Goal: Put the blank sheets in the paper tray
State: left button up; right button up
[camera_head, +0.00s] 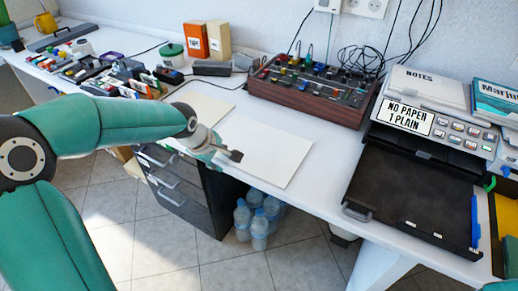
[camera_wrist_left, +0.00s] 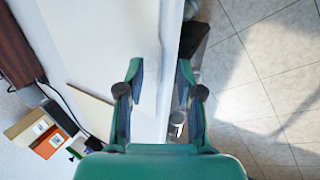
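A white sheet stack (camera_head: 268,158) lies flat at the table's front edge, and its pale surface fills much of the upper left of the left wrist view (camera_wrist_left: 95,40). A second pale stack (camera_head: 203,107) lies behind and to the left. My left gripper (camera_head: 232,154) is at the left part of the nearer stack; its fingers (camera_wrist_left: 159,75) are apart, with the front edge between them and nothing held. Contact cannot be told. The black paper tray (camera_head: 405,190) is pulled out of the printer and looks empty; the printer's sign reads "NO PAPER 1 PLAIN". My right gripper is out of view.
A mixer (camera_head: 312,88) with knobs and cables stands behind the sheets. Orange and cream boxes (camera_head: 195,40) stand further left. Dark drawers (camera_head: 185,185) and water bottles (camera_head: 258,225) are below the table. Bare table lies between sheets and tray.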

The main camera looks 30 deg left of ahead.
pick_arm(q)
jog(key=shift+c, duration=0.2)
grip_shut()
dwell(0.3)
